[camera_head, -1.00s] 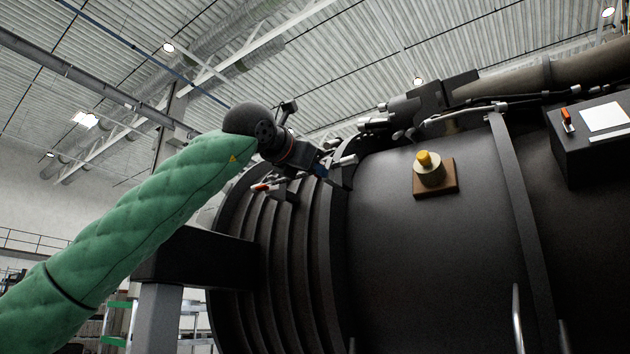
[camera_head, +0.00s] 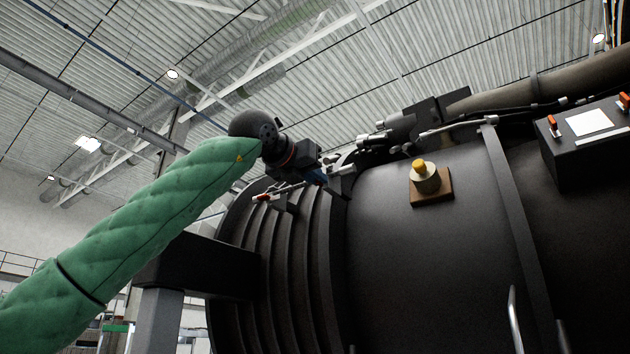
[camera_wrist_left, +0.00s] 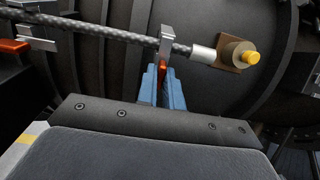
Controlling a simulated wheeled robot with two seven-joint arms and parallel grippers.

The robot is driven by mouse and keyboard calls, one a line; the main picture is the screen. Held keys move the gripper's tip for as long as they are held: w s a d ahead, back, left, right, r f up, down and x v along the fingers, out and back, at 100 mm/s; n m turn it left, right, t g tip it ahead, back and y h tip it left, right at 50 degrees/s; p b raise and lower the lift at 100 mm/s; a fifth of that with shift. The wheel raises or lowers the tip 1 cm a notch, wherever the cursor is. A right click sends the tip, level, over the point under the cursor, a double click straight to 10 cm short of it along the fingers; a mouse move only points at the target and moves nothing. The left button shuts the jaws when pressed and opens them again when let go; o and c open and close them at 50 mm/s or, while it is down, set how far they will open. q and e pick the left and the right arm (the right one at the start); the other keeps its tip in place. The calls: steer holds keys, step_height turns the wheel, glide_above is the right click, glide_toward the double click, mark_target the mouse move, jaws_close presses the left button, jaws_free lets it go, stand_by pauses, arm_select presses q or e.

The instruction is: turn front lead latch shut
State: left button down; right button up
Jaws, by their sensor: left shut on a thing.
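In the left wrist view, the blue fingers of my left gripper (camera_wrist_left: 163,90) are closed on a small red-orange latch handle (camera_wrist_left: 162,68). The handle hangs below a grey metal latch bracket (camera_wrist_left: 168,36) around a dark braided lead (camera_wrist_left: 110,34). The handle's lower part is hidden between the fingers. In the head view, my left gripper (camera_head: 318,176) is at the upper edge of the ribbed engine casing (camera_head: 290,240), and the held handle cannot be made out. My right gripper is in neither view.
A second red handle (camera_wrist_left: 14,46) sits by another bracket on the lead, left of the gripper. A yellow-capped fitting (camera_head: 424,177) on a brown plate stands out from the casing. A dark box (camera_head: 580,155) with orange switches is at right.

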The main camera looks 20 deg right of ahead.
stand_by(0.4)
arm_select(q)
steer(key=c, duration=1.5)
jaws_free()
steer(key=shift+c, duration=0.2)
steer(key=b+v, duration=0.1)
steer(key=v, duration=0.6)
steer(key=shift+s+a, duration=0.2)
steer(key=shift+a, duration=0.15)
